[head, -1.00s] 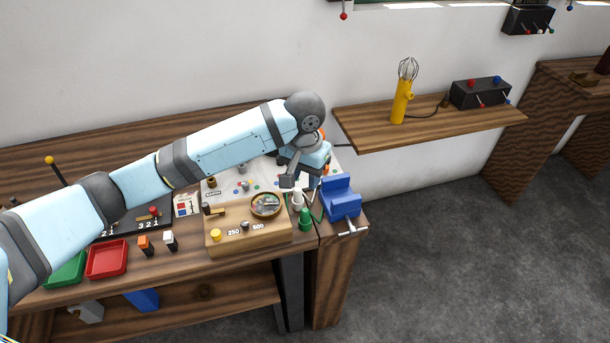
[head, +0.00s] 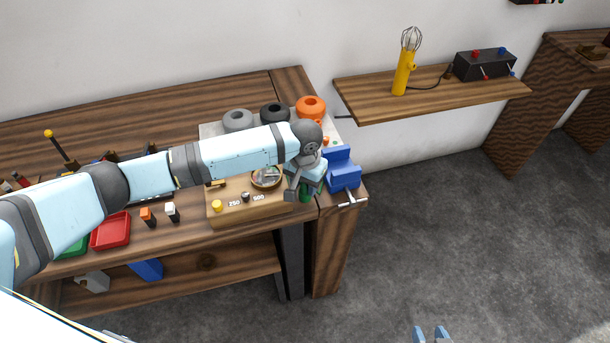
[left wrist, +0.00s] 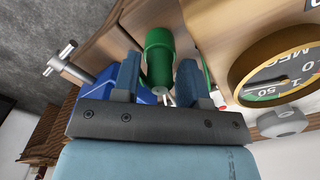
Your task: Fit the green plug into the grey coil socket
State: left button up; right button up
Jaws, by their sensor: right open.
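The green plug (head: 305,197) stands at the right end of the bench, mostly hidden behind my left gripper (head: 300,188) in the head view. In the left wrist view the green plug (left wrist: 160,50) lies between and just beyond the two blue fingers of my left gripper (left wrist: 159,72). The fingers are apart, with narrow gaps beside the plug. The grey coil (head: 237,119) sits at the back of the bench on a pale sheet; its socket cannot be made out. My right gripper (head: 431,334) is open and empty at the bottom edge, over the floor.
A black coil (head: 274,113) and an orange coil (head: 310,107) stand beside the grey one. A blue vise (head: 342,170) is close right of my left gripper. A wooden block with a round meter (head: 266,176) is close left. A red tray (head: 110,231) lies further left.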

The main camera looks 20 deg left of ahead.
pick_arm(q)
jog(key=shift+c, duration=0.3)
jog(key=c, duration=0.6)
jog(key=shift+r+p, duration=2.3)
jog(key=shift+p, duration=0.55)
jog(key=shift+c, duration=0.2)
jog(key=shift+f, duration=0.1)
